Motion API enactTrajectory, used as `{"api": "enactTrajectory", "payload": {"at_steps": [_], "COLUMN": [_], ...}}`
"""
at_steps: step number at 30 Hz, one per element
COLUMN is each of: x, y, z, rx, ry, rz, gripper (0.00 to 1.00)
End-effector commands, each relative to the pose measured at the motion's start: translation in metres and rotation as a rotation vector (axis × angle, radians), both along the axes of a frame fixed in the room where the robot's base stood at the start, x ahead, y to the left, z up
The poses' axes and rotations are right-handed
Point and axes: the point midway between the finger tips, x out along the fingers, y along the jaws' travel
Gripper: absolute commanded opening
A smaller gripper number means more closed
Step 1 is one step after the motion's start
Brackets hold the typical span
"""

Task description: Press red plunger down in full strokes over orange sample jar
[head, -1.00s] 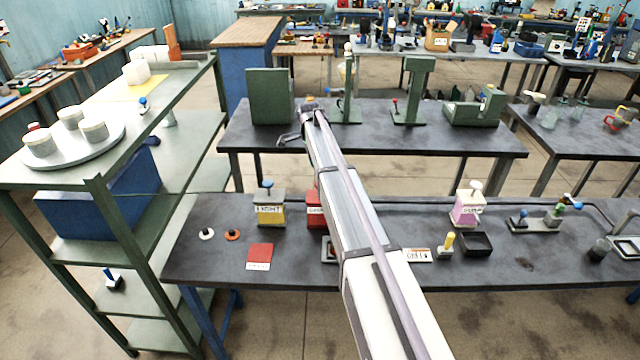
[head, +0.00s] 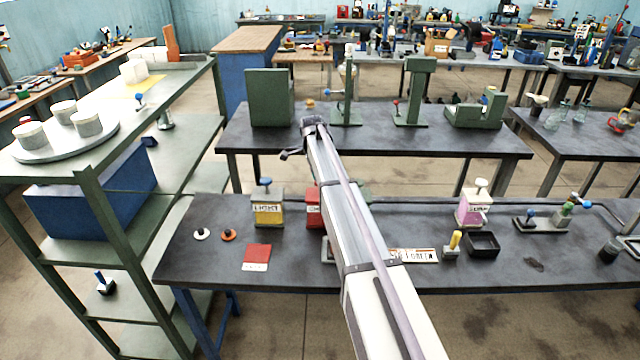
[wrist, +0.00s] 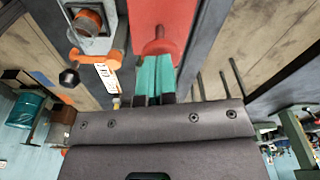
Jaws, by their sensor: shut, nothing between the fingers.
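A red dispenser (head: 314,208) stands on the near bench in the head view, mostly hidden behind my arm. In the wrist view a red body (wrist: 160,12) with a round red plunger knob (wrist: 159,46) fills the upper middle. My gripper (wrist: 156,66) is shut and empty, its teal fingertips close to the knob in the picture. I cannot tell whether they touch it. In the head view my gripper is hidden behind the arm. I cannot make out the orange sample jar for certain.
On the near bench (head: 190,265) stand a yellow dispenser (head: 267,212), a pink dispenser (head: 474,208), a black tray (head: 482,244) and a red card (head: 257,253). Green shelving (head: 128,255) stands at left. A second bench (head: 300,140) with green fixtures lies behind.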

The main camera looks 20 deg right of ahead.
Motion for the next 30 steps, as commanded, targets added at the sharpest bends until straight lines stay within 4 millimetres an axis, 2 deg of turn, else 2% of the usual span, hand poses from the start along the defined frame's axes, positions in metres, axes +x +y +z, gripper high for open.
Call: {"api": "enactTrajectory", "payload": {"at_steps": [5,14,15,20,27,30], "x": [0.0,0.0,0.0,0.0,0.003,0.003], "y": [0.0,0.0,0.0,0.002,0.03,0.031], "z": [-0.005,-0.042,-0.034,-0.032,-0.021,-0.023], "rx": [0.0,0.0,0.0,0.0,0.001,0.001], "ry": [0.0,0.0,0.0,0.0,0.0,0.0], "rz": [0.0,0.0,0.0,0.0,0.002,0.0], "gripper": [0.0,0.0,0.0,0.0,0.0,0.0]}}
